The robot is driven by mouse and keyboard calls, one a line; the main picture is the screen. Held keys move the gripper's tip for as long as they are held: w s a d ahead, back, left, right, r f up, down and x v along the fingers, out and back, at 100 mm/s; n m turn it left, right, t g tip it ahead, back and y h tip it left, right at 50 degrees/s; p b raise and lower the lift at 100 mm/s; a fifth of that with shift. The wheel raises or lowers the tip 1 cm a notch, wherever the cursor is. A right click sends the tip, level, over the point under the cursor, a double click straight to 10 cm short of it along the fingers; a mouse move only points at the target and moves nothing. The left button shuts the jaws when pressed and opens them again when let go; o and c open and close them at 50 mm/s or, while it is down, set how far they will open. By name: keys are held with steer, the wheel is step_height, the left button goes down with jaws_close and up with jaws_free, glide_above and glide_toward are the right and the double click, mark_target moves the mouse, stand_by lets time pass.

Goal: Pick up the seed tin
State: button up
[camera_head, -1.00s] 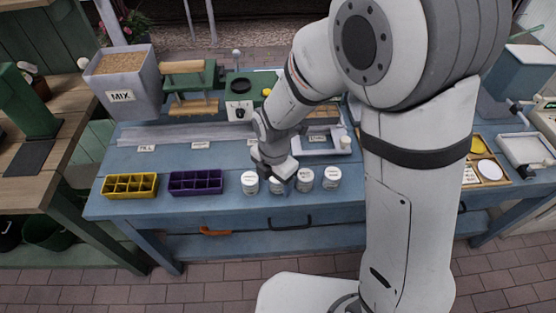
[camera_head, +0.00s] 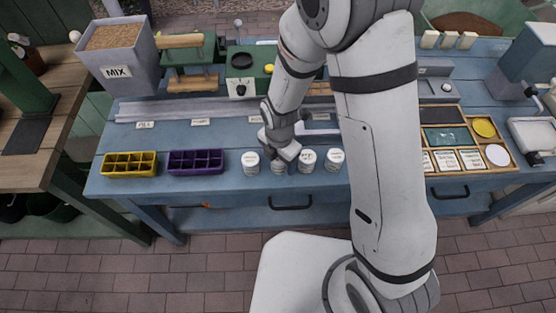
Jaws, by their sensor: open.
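Several white cylindrical tins with dark lettering stand in a row near the front edge of the blue bench. From the left these are the first tin (camera_head: 251,163), the second tin (camera_head: 279,167), the third tin (camera_head: 307,160) and the rightmost tin (camera_head: 334,160). The lettering is too small to read, so I cannot tell which is the seed tin. My gripper (camera_head: 280,158) is at the second tin and hides its upper part. It is open; its fingertips are hard to make out, and I cannot tell whether they touch the tin.
A yellow tray (camera_head: 129,164) and a purple tray (camera_head: 196,162) stand left of the tins on the blue bench (camera_head: 232,186). A MIX bin (camera_head: 120,60) is at the back left. A wooden seed-packet box (camera_head: 462,169) is at the right. My arm blocks the middle right.

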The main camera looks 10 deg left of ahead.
steer(key=shift+f, duration=0.25)
steer(key=shift+c, duration=0.3)
steer(key=c, duration=1)
